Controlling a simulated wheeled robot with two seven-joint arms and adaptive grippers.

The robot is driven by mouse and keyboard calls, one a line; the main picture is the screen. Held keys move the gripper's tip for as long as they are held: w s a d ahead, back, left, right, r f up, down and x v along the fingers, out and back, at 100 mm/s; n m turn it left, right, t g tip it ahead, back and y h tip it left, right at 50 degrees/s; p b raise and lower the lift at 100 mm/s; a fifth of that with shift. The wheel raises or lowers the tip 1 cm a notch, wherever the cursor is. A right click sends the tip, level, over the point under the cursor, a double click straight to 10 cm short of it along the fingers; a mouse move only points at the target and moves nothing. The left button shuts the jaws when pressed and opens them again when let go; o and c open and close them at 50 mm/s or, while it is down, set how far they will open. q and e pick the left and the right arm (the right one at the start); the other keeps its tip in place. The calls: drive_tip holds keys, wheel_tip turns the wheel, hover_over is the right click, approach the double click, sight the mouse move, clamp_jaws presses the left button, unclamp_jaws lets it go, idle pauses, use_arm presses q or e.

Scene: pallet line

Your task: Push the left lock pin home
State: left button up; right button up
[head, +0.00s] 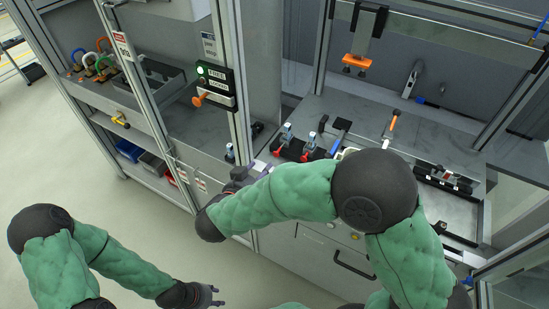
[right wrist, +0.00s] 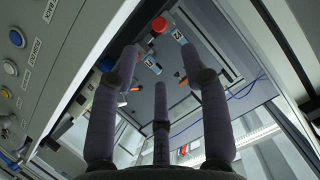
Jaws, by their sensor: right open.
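The left lock pin has an orange handle (head: 201,99) and sticks out of a dark panel (head: 219,92) on the left upright. The panel carries FREE and LOCKED labels, and a green light (head: 201,71) glows by FREE. My right gripper (head: 262,168) is in front of the bench edge, below and right of the pin, apart from it. In the right wrist view its fingers (right wrist: 160,65) are spread with nothing between them. My left gripper (head: 215,295) hangs low over the floor, far from the pin; its fingers are too small to read.
The bench holds several red-and-black clamps (head: 310,148) close to my right gripper. A second orange handle (head: 542,62) is at the far right post. A red knob (right wrist: 159,24) shows in the right wrist view. The floor (head: 130,215) at left is clear.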

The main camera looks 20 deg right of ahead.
sight(275, 154)
drive_tip(key=b+x, duration=0.4)
drive_tip(key=x, duration=0.5)
drive_tip(key=shift+d+f, duration=0.1)
drive_tip(key=shift+d, duration=0.1)
drive_tip(key=shift+w+d+f, duration=0.2)
drive_tip(key=shift+w+d, duration=0.25)
drive_tip(key=shift+w, duration=0.1)
clamp_jaws()
